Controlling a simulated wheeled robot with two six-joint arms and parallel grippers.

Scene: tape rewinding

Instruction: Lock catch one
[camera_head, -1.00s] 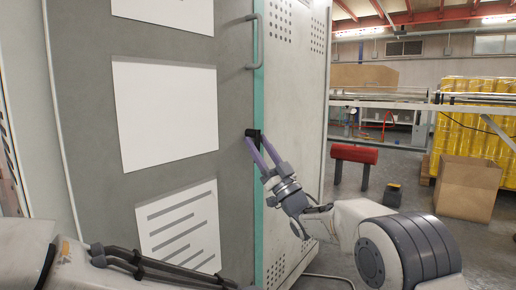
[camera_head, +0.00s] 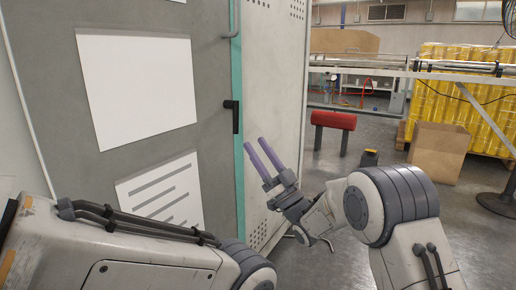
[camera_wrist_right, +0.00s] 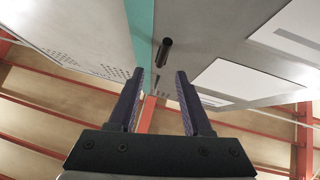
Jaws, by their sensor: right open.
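The catch is a small black handle (camera_head: 235,115) on the grey cabinet door, beside the green edge strip. Its grip hangs downward. It also shows as a dark bar in the right wrist view (camera_wrist_right: 164,52), beyond the fingertips. I cannot tell whether it is locked. My right gripper (camera_head: 256,143) is open and empty, apart from the catch and a little to its right and below in the head view. Its two purple fingers stand on either side of empty space in the right wrist view (camera_wrist_right: 160,78). My left gripper is out of view.
A metal pull handle (camera_head: 233,20) is above the catch. White sheets (camera_head: 138,90) are on the door. A red-topped stand (camera_head: 333,120) and a cardboard box (camera_head: 438,152) stand on the floor at the right.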

